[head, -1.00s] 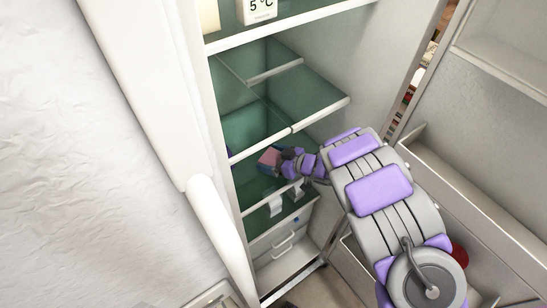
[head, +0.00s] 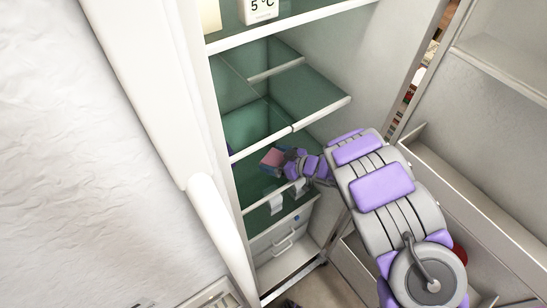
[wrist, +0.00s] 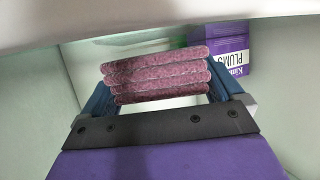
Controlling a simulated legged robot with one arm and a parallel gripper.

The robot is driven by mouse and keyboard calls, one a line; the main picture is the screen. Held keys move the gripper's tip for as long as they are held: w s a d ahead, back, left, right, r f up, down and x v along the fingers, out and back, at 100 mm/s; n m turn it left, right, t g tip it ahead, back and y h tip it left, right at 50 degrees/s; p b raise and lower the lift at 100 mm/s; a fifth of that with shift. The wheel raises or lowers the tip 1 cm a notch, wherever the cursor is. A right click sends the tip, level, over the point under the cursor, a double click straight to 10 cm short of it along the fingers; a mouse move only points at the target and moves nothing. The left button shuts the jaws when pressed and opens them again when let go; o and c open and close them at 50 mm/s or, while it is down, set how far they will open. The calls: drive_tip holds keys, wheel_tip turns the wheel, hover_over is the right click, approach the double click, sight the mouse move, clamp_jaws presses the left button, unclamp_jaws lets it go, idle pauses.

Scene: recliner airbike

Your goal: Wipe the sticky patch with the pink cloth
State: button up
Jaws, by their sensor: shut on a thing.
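My gripper (head: 283,160) reaches into an open fridge, in the gap below the middle glass shelf. In the wrist view my gripper (wrist: 158,92) is shut on the folded pink cloth (wrist: 155,74), which lies in several layers between the two blue fingers. The cloth also shows as a small pink patch in the head view (head: 271,157). The sticky patch cannot be made out in either view; the cloth and gripper may cover it.
A purple box marked PLUMS (wrist: 233,50) stands behind the cloth at the right in the wrist view. The white front edge of a glass shelf (head: 290,132) runs just above my gripper. White drawers (head: 285,240) lie below. The open door with bins (head: 470,190) is at right.

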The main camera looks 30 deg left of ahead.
drive_tip(key=shift+d, duration=0.35)
drive_tip(key=shift+a+f, duration=0.1)
drive_tip(key=shift+a, duration=0.3)
drive_tip(key=shift+d+p, duration=0.3)
drive_tip(key=shift+p, duration=0.05)
drive_tip(key=shift+a+f, duration=0.15)
drive_tip(key=shift+f+p, duration=0.15)
drive_tip(key=shift+p, duration=0.15)
idle(0.6)
